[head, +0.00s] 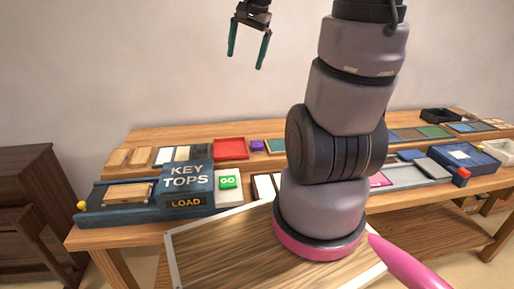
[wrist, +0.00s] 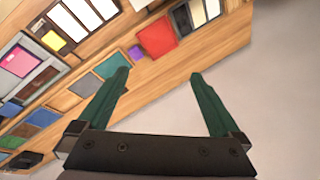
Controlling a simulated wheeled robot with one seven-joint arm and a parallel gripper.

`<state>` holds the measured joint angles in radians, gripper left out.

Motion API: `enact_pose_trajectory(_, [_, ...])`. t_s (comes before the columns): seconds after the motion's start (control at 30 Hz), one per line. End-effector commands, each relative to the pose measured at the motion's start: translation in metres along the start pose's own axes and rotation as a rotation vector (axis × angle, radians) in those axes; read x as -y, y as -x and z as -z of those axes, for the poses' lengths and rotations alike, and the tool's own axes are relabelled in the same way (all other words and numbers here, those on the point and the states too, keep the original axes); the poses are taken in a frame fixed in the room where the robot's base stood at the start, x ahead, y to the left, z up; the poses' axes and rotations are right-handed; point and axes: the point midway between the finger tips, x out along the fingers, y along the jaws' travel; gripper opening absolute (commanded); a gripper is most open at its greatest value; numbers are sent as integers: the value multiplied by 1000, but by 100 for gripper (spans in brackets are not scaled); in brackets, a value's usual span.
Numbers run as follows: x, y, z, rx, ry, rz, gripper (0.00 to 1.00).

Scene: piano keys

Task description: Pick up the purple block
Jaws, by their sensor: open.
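The small purple block (head: 257,146) sits on the wooden table's back part in the head view, just right of a red tray. It also shows in the wrist view (wrist: 136,53), beside the red tray and ahead of the left finger. My gripper (head: 248,45) is open and empty, raised high above the table near the wall. Its two green fingers (wrist: 163,82) are spread apart in the wrist view. The block is well away from the fingers, with nothing touching it from my gripper.
The red tray (head: 231,149) lies left of the block, and a teal panel (head: 277,146) lies close on its right. A blue "KEY TOPS LOAD" station (head: 186,187) stands in front at the left. My arm hides the table's middle. The air around my gripper is free.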

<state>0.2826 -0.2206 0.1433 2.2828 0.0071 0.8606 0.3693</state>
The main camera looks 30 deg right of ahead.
Motion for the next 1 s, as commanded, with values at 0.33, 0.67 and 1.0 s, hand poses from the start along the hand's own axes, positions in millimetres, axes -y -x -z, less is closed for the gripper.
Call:
enact_pose_trajectory(0.33, [-24, -134, 91, 161, -476, -126, 100])
enact_pose_trajectory(0.67, [-76, -255, 136, 314, -905, -183, 100])
enact_pose_trajectory(1.0, [-92, -301, 136, 359, -1028, -194, 100])
